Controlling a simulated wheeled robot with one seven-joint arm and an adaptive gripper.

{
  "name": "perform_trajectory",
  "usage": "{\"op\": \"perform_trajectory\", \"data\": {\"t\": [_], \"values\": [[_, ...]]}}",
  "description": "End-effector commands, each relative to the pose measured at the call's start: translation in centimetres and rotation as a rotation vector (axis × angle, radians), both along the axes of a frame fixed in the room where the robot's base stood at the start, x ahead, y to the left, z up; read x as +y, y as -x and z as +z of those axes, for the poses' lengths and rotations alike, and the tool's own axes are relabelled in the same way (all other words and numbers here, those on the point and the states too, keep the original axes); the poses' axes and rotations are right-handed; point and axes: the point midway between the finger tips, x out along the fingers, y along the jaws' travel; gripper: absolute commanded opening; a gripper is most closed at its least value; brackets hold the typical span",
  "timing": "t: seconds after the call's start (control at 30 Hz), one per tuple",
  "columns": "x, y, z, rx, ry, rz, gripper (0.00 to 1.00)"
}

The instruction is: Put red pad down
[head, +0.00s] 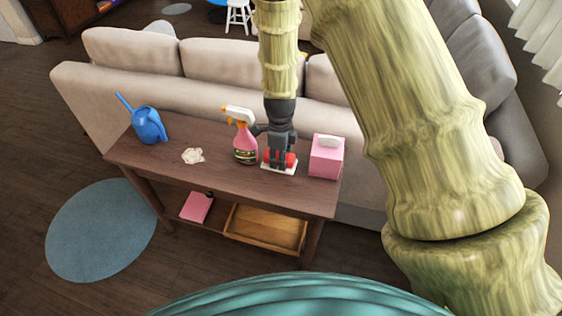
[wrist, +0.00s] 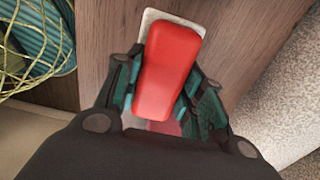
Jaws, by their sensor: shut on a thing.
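The red pad (wrist: 166,70) is between the two fingers of my gripper (wrist: 160,92) in the wrist view, and the fingers are shut on it. A white flat piece (wrist: 158,15) shows past the pad's far end. In the head view the red pad (head: 290,160) shows at the tip of my gripper (head: 279,157), over the top of the wooden console table (head: 225,185). The white flat piece (head: 270,169) lies at the tabletop under it. I cannot tell whether the pad touches the white piece. The gripper points down and hides part of the pad.
A pink spray bottle (head: 245,145) stands close left of my gripper, and a pink tissue box (head: 326,156) stands to its right. A crumpled tissue (head: 193,156) and a blue watering can (head: 148,124) are farther left. A sofa (head: 215,72) stands behind the table.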

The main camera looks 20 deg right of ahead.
Motion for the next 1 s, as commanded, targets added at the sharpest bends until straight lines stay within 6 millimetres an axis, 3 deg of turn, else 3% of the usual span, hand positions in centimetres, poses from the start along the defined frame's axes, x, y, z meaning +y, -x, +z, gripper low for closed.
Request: {"op": "perform_trajectory", "data": {"t": [0.23,0.5,0.9,0.93,1.0], "values": [[-0.2,-0.4,-0.8,0.001,0.0,0.001,0.2],[-0.2,-0.3,-3.4,0.002,-0.001,0.001,0.2],[-0.2,-0.4,-3.8,0.001,-0.001,0.0,0.2],[-0.2,-0.4,-3.8,0.001,-0.001,0.0,0.42],[-0.2,-0.4,-3.8,0.001,-0.001,0.0,0.55]]}}
